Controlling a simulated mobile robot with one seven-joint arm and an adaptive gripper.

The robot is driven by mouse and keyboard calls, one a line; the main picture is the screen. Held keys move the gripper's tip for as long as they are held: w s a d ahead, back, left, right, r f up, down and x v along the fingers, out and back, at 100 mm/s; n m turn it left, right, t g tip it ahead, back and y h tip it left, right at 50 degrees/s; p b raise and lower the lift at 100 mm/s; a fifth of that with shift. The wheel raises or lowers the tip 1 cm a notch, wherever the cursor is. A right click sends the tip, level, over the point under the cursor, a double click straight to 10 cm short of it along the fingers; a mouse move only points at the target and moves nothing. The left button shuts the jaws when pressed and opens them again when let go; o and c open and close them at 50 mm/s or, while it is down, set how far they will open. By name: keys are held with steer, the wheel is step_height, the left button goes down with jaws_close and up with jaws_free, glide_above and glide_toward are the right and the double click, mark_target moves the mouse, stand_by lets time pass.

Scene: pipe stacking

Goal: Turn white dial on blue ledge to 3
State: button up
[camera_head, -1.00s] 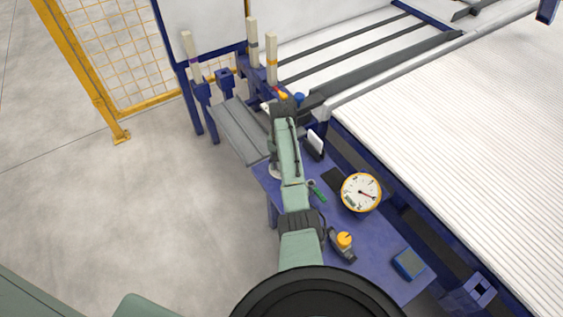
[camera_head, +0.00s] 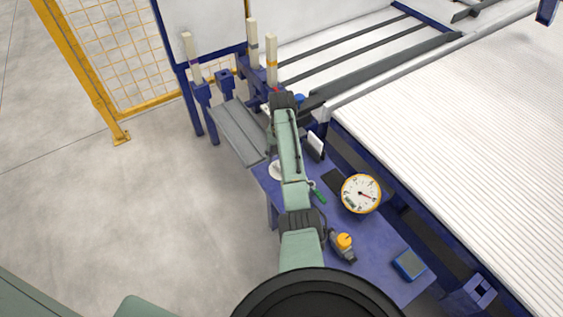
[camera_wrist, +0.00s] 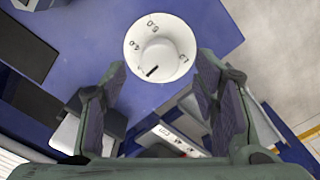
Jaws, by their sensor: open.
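The white dial (camera_wrist: 172,32) sits on the blue ledge (camera_wrist: 215,30) in the wrist view, seen from above. It is a round disc with a raised white knob (camera_wrist: 161,54) and printed figures around the rim, too small to read surely. A black line on the knob points to the lower left. My gripper (camera_wrist: 162,64) is open, with one dark-padded finger on each side of the dial and a gap to it; I cannot tell the height difference. In the head view the dial (camera_head: 275,170) shows partly beside my arm, on the blue ledge (camera_head: 375,275).
A round yellow-rimmed gauge (camera_head: 361,194), a yellow-knobbed device (camera_head: 343,243), a green-handled tool (camera_head: 318,195) and a blue box (camera_head: 409,264) stand on the ledge. A white-topped block (camera_head: 315,147) stands near my arm. Clear floor lies left of the ledge.

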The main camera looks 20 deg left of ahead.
step_height(320, 180, up, 8)
stand_by(0.6)
